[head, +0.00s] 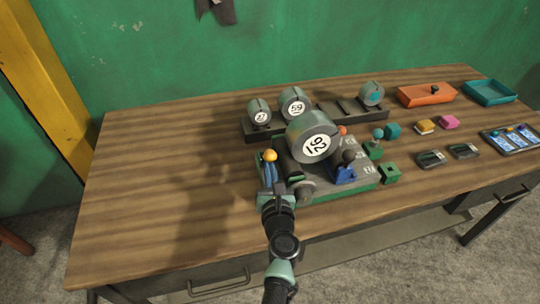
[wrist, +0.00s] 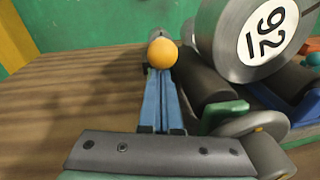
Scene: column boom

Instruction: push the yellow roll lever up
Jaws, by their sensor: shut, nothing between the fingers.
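The yellow roll lever shows as a round orange-yellow knob (head: 270,155) at the left end of the green-based machine (head: 327,190). In the wrist view the knob (wrist: 162,52) is at upper centre; its stem is hidden. My gripper (head: 268,165) reaches in from the front, its blue fingers together and empty. In the wrist view the fingertips (wrist: 160,73) end right at the knob's lower edge; I cannot tell whether they touch it. A large grey roll (head: 311,136) with a white number disc lies on the machine, just right of the knob.
A dark-knobbed lever (head: 348,157) on a blue mount stands right of the roll. Behind is a dark rack (head: 330,113) with smaller rolls. Green blocks (head: 389,173), an orange tray (head: 426,95) and a teal tray (head: 489,92) lie right. The left tabletop (head: 150,180) is clear.

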